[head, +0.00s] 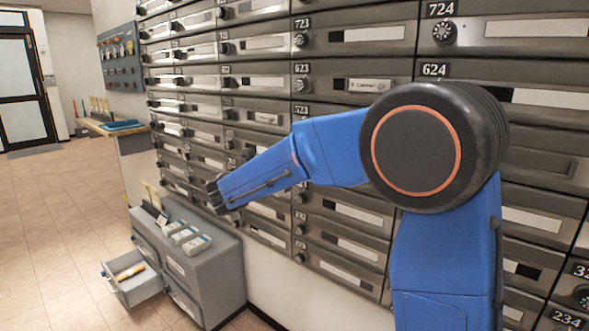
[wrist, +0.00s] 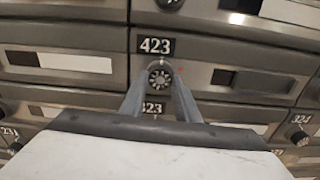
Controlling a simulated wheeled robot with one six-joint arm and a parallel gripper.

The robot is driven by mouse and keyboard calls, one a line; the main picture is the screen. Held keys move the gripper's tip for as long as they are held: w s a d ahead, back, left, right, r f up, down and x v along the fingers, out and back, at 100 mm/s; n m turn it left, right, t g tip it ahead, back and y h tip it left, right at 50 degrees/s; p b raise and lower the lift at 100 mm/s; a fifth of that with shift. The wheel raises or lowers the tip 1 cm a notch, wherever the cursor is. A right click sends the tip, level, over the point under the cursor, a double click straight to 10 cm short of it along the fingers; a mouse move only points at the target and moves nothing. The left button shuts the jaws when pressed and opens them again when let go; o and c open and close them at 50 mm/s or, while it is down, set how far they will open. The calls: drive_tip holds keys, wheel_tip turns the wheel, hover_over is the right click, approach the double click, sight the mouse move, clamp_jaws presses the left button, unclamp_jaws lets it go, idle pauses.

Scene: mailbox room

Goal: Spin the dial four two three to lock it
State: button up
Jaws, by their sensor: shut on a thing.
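The dial of box 423 (wrist: 159,77) shows in the wrist view, a round dark knob with a light, notched face just below its number plate (wrist: 155,46). My gripper (wrist: 160,88) has a finger on each side of the dial and is shut on it. In the head view my gripper (head: 218,195) reaches to the mailbox wall at the left of my blue arm. The dial at the gripper is hidden there. The dial's exact pointer setting is too small to read.
The mailbox wall has rows of grey doors with dials, such as 623 (head: 301,84) and 724 (head: 444,32). A grey cabinet (head: 222,268) with an open drawer (head: 138,287) stands below my gripper. A shelf (head: 112,128) juts out further back. Tiled floor (head: 45,225) at left is clear.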

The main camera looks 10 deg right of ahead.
drive_tip(key=shift+r+m, duration=0.1)
drive_tip(key=shift+m, duration=16.4)
drive_tip(key=o, duration=1)
drive_tip(key=shift+o, duration=0.2)
